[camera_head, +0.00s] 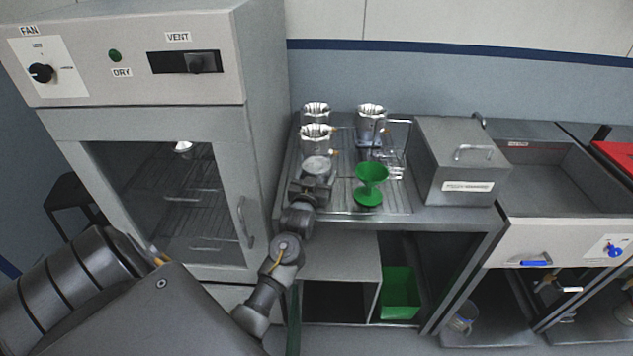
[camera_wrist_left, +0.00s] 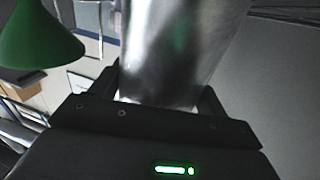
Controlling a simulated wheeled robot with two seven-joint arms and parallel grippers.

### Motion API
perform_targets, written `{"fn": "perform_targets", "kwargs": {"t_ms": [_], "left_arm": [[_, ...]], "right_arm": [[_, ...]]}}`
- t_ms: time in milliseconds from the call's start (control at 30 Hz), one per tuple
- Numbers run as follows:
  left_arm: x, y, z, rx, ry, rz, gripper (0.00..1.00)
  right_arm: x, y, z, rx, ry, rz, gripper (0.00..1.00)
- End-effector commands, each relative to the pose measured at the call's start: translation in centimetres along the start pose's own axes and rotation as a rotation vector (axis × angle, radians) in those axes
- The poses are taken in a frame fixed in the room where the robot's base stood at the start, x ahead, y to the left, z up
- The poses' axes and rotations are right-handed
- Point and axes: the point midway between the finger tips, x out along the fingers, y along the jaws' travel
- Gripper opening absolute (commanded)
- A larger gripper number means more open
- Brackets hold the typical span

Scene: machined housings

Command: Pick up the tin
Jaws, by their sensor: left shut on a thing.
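My left gripper (camera_head: 313,188) reaches over the front left of the wire rack and is shut on a shiny metal tin (camera_head: 318,167). In the left wrist view the tin (camera_wrist_left: 180,50) stands between the two fingers (camera_wrist_left: 165,98) and fills the upper middle. Its base is hidden by my gripper in the head view, so I cannot tell whether it touches the rack. My right gripper is not in view.
More metal vessels stand behind on the wire rack (camera_head: 340,190): two at left (camera_head: 315,135) (camera_head: 316,111) and one at right (camera_head: 371,125). A green funnel (camera_head: 371,176) stands close right. A lidded grey metal box (camera_head: 455,165) and the drying cabinet (camera_head: 150,60) flank the rack.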

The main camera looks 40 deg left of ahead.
Motion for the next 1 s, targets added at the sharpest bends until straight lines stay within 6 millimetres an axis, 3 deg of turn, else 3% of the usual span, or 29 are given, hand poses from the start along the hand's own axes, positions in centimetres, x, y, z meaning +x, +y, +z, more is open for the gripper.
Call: {"fn": "perform_targets", "kwargs": {"t_ms": [33, 167, 567, 733, 1000], "left_arm": [[0.0, 0.0, 0.0, -0.001, -0.001, 0.0, 0.48], [0.0, 0.0, -0.2, -0.001, 0.004, 0.0, 0.32], [0.0, 0.0, -1.0, -0.001, 0.007, 0.0, 0.32], [-0.1, 0.0, -3.5, -0.002, 0.011, 0.0, 0.32], [-5.4, -0.3, -9.6, -0.004, 0.011, 0.001, 0.32]], "right_arm": [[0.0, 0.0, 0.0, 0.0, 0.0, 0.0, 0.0], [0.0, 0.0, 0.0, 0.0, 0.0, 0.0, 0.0], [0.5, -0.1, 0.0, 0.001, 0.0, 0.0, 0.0], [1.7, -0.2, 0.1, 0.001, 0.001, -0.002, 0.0], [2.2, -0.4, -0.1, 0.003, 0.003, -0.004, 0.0]]}}
